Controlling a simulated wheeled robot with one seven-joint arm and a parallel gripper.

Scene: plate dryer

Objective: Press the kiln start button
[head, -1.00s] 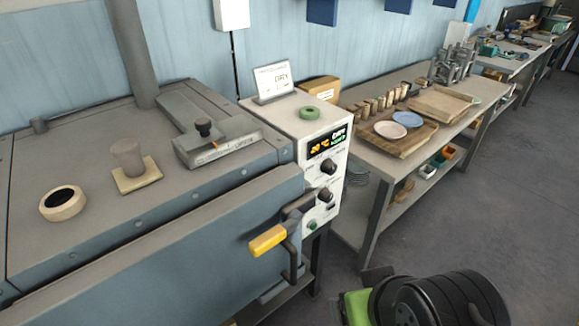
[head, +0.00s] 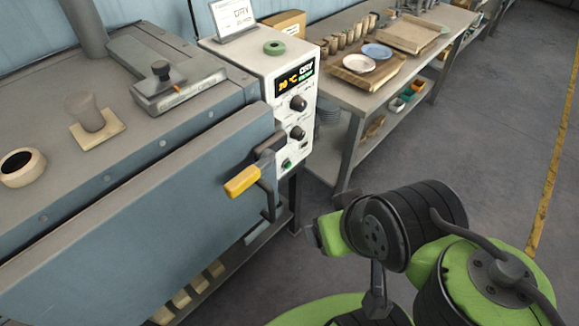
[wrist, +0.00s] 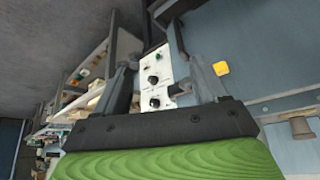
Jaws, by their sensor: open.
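The kiln's white control box (head: 262,62) stands at the right end of the blue-grey kiln (head: 150,190). Its front has a lit display (head: 297,80) with orange and green text, black knobs (head: 298,103) and a small green button (head: 287,163) near the bottom. In the wrist view, the control panel (wrist: 158,75) shows between the fingers of my gripper (wrist: 160,68), with the green button (wrist: 153,58) above the knobs. My gripper is open and empty, apart from the panel. In the head view my arm is at lower right; I cannot make out the fingers there.
The yellow door handle (head: 242,181) sticks out left of the button; it also shows in the wrist view (wrist: 221,68). A workbench (head: 375,88) with plates and cups stands behind at right. The floor (head: 480,130) between is clear.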

